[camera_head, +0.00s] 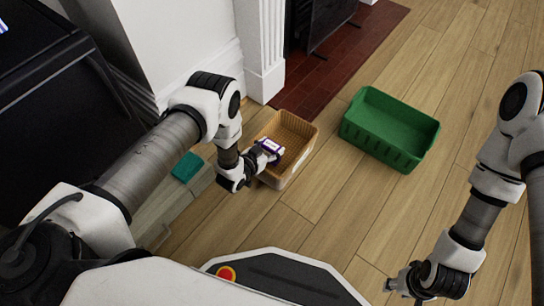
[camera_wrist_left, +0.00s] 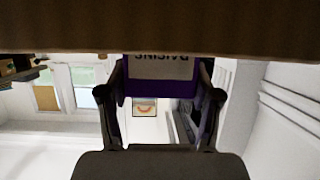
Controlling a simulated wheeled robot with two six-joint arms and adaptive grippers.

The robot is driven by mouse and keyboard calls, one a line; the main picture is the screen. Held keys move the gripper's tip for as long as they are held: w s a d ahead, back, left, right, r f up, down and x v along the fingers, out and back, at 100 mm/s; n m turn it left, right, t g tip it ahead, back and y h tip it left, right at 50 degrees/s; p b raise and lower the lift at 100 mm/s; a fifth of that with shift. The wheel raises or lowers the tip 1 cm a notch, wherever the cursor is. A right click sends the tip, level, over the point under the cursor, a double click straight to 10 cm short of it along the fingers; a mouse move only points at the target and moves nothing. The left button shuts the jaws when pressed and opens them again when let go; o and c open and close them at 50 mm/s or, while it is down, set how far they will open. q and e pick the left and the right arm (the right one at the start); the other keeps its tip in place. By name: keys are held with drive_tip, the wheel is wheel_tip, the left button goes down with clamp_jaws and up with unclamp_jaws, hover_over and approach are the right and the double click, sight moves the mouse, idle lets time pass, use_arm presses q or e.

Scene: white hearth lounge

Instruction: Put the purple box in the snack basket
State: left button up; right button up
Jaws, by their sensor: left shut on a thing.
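The purple box (camera_head: 271,146) has a white label and is held over the tan snack basket (camera_head: 298,163), within its outline. I cannot tell whether it touches the basket floor. My left gripper (camera_head: 262,155) is shut on the box. In the left wrist view the purple box (camera_wrist_left: 160,70) sits between both fingers, its label reading "RAISINS" upside down. A brown surface across the top of that view hides part of the box. My right gripper (camera_head: 402,284) is low at the lower right, away from the baskets; its fingers are too small to read.
A green basket (camera_head: 390,130) stands to the right of the tan one, seemingly empty. A teal item (camera_head: 187,167) lies left of my left gripper. The white hearth wall (camera_head: 262,50) and red-brown tiles (camera_head: 345,55) are behind. Wooden floor (camera_head: 330,215) in front is clear.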

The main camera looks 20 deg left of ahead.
sight(271, 153)
use_arm(q)
wheel_tip(271, 153, down, 4)
drive_tip(key=shift+r+b, duration=0.1)
drive_tip(key=shift+b, duration=0.75)
drive_tip(key=shift+r, duration=0.2)
drive_tip(key=shift+f, duration=0.15)
drive_tip(key=o, duration=1.1)
drive_tip(key=shift+o, duration=0.2)
